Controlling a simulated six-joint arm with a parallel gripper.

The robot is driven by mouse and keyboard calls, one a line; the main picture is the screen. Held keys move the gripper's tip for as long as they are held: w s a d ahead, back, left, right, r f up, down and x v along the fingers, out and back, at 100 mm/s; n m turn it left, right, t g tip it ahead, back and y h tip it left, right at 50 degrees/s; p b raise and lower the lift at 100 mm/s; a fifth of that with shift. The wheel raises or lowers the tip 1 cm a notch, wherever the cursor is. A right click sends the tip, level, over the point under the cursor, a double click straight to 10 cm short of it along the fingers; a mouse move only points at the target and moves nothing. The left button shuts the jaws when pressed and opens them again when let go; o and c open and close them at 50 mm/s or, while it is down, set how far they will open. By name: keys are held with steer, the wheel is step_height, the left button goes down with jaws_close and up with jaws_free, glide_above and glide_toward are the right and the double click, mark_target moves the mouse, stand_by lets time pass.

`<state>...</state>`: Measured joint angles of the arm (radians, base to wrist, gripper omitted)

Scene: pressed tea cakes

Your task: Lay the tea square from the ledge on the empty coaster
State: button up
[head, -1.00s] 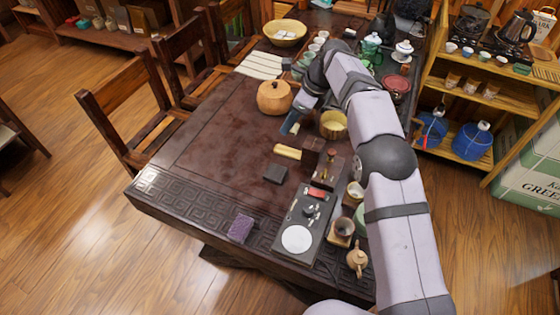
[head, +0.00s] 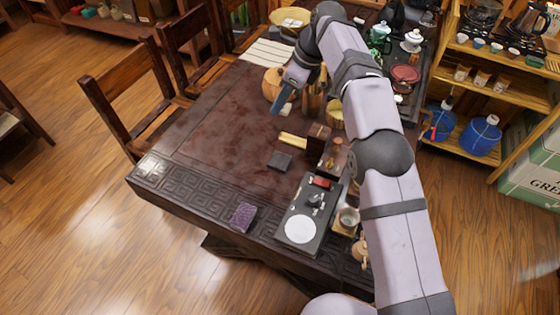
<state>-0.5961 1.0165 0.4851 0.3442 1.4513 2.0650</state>
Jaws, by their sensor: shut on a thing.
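My gripper (head: 281,102) is above the far middle of the dark table, in front of the round tan pot. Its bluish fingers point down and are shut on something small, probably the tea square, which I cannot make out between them. A flat dark square (head: 280,161), which looks like the empty coaster, lies bare on the table below and nearer than the gripper. A dark brown block (head: 318,131) stands to its right; I cannot tell whether it is the ledge.
A yellow bar (head: 293,140) lies beyond the dark square. The tan pot (head: 272,82) is close behind the gripper. The table's left half is clear.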

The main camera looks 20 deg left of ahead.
steer(key=shift+s+a+r, duration=0.1)
steer(key=shift+s, duration=0.65)
steer(key=s+b, duration=0.1)
steer(key=s, duration=0.2)
glide_above(274, 158)
steer(key=d, duration=0.2)
steer(key=shift+f, duration=2.4)
steer(key=shift+m, duration=0.4)
steer(key=shift+a+f, duration=0.2)
steer(key=shift+f, duration=4.8)
steer(key=shift+f, duration=0.1)
steer(key=o, duration=1)
steer(key=v, duration=1.2)
steer(key=shift+s, duration=0.2)
